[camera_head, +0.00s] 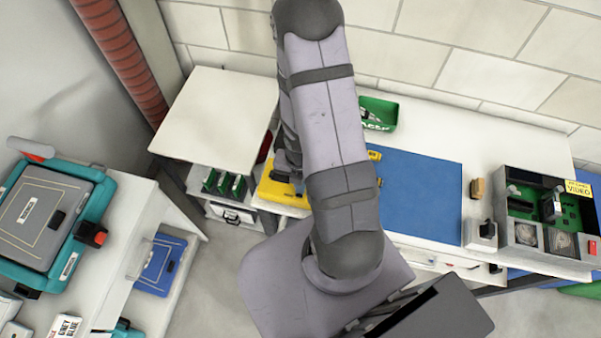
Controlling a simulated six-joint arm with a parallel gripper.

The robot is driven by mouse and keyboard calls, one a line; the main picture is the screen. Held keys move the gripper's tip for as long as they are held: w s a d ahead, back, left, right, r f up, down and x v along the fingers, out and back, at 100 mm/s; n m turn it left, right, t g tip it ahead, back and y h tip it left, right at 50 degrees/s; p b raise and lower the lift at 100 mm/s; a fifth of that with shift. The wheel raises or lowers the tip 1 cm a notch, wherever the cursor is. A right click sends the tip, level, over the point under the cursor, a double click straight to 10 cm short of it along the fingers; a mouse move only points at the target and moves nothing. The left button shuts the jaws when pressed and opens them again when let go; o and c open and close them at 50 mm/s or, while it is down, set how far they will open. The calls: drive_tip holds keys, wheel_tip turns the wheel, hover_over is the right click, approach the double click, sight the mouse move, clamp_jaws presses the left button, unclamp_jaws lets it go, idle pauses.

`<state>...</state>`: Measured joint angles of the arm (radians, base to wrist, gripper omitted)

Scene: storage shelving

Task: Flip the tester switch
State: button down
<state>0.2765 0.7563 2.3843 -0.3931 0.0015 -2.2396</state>
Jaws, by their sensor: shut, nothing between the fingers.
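I cannot tell for certain which thing is the tester, and no switch can be clearly made out. A yellow device (275,188) on the lower workbench level is mostly hidden behind my arm. A grey box (482,236) with a dark knob-like top stands right of the blue mat. A teal-edged case (85,225) at the left has a black and red part (92,233) on its right side. My arm runs down the middle of the view. My gripper cannot be made out; dark grey parts show beside the arm near the yellow device.
The white workbench (215,110) runs along the wall with a blue mat (425,195), a green bin (378,113) and an open box of boards (507,240) at right. A white cabinet (125,190) stands at left, with grey floor between.

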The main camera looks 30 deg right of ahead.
wheel_tip(320, 180, up, 14)
drive_tip(key=p, duration=1)
drive_tip(key=shift+f, duration=0.15)
idle(0.5)
